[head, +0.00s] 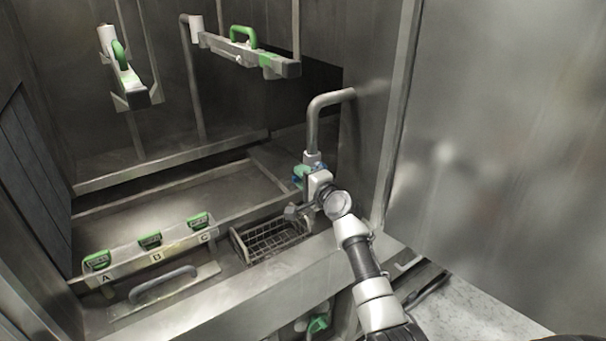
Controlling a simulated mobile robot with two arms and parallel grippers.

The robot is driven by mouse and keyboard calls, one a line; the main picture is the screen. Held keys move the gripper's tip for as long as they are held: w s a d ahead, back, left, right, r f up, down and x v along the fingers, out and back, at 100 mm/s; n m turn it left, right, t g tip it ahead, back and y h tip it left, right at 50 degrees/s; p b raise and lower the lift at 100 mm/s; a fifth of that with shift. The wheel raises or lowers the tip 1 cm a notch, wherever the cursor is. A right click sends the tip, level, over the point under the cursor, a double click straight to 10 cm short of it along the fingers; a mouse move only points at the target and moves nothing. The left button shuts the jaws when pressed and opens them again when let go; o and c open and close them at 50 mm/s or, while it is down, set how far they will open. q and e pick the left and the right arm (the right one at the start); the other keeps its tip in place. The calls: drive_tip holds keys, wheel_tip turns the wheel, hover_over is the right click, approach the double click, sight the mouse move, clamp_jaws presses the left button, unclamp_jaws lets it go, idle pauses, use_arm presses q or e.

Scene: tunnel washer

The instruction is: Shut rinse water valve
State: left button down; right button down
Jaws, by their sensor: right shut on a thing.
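A bent grey pipe (316,125) comes out of the right wall and drops to a valve fitting. A small blue and teal handle (299,172), which looks like the rinse water valve's, shows at the foot of this pipe. My right gripper (304,181) reaches it from the lower right and is shut on the handle. The white wrist and gripper body hide much of the valve, so its exact turn angle cannot be told. My left gripper is out of view.
A wire basket (268,239) sits just below and left of the valve. Green clips (150,241) line a ledge marked A, B, C, with a bar handle (163,284) in front. Two green-handled bars (246,52) hang above. A large metal panel (505,150) stands close on the right.

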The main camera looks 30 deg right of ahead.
drive_tip(key=shift+r+m, duration=0.15)
drive_tip(key=shift+m, duration=0.15)
drive_tip(key=c, duration=1)
unclamp_jaws()
drive_tip(key=shift+o, duration=0.2)
drive_tip(key=shift+s, duration=0.1)
drive_tip(key=s+b, duration=0.1)
drive_tip(key=s, duration=0.9)
drive_tip(key=shift+s+d, duration=0.3)
drive_tip(key=shift+d, duration=0.15)
